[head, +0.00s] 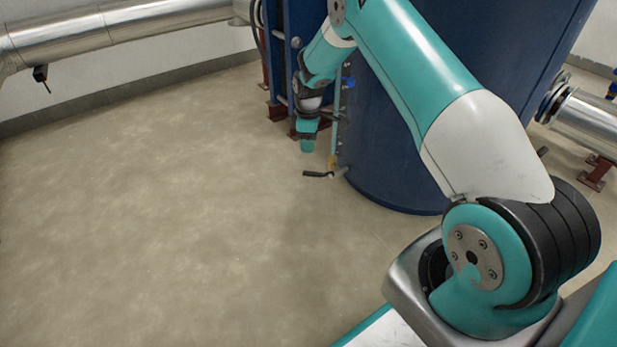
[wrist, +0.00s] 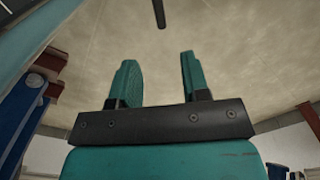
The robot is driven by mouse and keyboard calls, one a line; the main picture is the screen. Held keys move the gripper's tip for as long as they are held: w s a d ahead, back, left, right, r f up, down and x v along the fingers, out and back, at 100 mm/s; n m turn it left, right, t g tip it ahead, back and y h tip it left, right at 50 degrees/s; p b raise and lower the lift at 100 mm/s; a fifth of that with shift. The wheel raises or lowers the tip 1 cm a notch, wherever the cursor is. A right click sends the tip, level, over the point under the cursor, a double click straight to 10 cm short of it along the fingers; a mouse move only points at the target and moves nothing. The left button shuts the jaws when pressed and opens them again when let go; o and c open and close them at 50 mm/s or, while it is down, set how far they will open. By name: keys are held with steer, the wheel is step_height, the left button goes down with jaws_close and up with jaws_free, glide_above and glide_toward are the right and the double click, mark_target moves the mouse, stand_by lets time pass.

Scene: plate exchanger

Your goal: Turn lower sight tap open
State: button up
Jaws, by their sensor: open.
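The lower sight tap (head: 333,163) sits at the foot of the thin upright sight tube (head: 338,115) on the blue tank. Its dark lever (head: 317,174) points left in the head view, roughly level. My gripper (head: 307,149) is just above and left of the tap in that view, pointing down. In the wrist view my gripper (wrist: 158,68) is open, with nothing between its two teal fingers. A dark rod end (wrist: 159,14), apparently the lever, shows beyond the fingertips at the top edge, in line with the gap and apart from them.
The big blue tank (head: 395,150) stands right behind the tap. A blue frame with reddish feet (head: 277,111) stands behind my gripper. A silver pipe (head: 120,27) runs along the back wall. The floor (head: 150,220) to the left is clear.

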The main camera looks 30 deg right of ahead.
mark_target(309, 171)
step_height(309, 171, down, 12)
steer(key=b, duration=0.6)
steer(key=shift+r, duration=0.15)
steer(key=shift+r, duration=0.1)
jaws_close()
